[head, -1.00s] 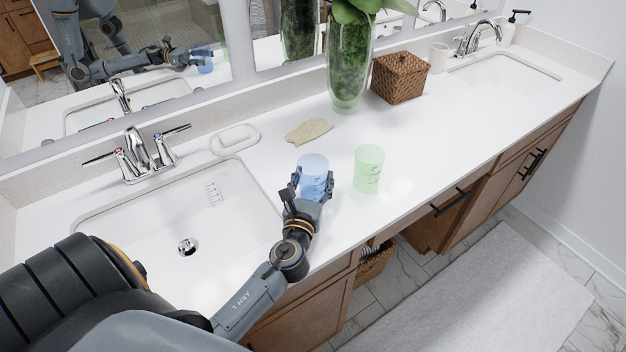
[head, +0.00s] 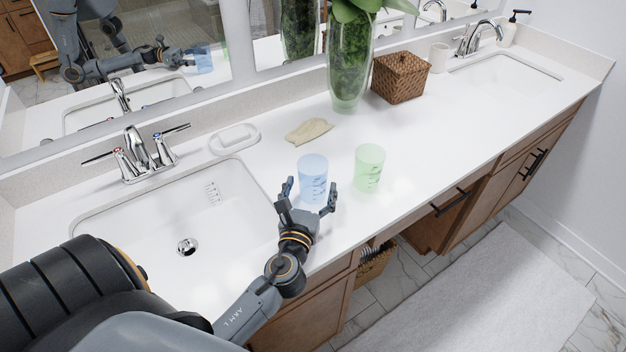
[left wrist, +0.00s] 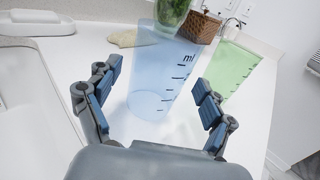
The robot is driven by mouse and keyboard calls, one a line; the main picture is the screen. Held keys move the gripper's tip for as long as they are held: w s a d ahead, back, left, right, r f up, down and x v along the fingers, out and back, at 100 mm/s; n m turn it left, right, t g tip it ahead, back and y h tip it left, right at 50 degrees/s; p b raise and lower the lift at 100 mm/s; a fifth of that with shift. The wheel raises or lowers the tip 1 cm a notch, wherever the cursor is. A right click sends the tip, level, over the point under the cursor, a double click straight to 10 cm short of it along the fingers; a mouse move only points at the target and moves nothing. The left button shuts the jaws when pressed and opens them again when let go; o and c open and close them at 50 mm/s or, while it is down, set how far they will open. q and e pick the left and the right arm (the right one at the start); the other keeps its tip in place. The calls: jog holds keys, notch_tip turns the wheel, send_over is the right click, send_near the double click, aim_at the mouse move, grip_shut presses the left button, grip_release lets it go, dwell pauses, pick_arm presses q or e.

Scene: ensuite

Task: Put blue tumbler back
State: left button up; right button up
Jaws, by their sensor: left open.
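The blue tumbler (head: 312,178) is translucent and stands upright on the white counter, just left of a green tumbler (head: 369,168). My left gripper (head: 309,192) is open at the near side of the blue tumbler, with its fingers spread to either side. In the left wrist view the blue tumbler (left wrist: 160,75) stands beyond and between the open fingertips (left wrist: 158,80), with a gap to each finger. The green tumbler (left wrist: 232,70) shows behind the right finger there. My right gripper is not in view.
The left sink (head: 150,225) lies left of the gripper. A soap dish (head: 235,138), a tan sponge-like piece (head: 309,131), a glass plant vase (head: 349,70) and a woven box (head: 400,77) stand farther back. The counter (head: 440,135) right of the green tumbler is clear.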

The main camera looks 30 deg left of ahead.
pick_arm(q)
jog(key=b+v, duration=0.2)
jog(key=v, duration=0.6)
jog(key=shift+d+f, duration=0.1)
jog(key=shift+s+d, duration=0.15)
jog(key=shift+s, duration=0.35)
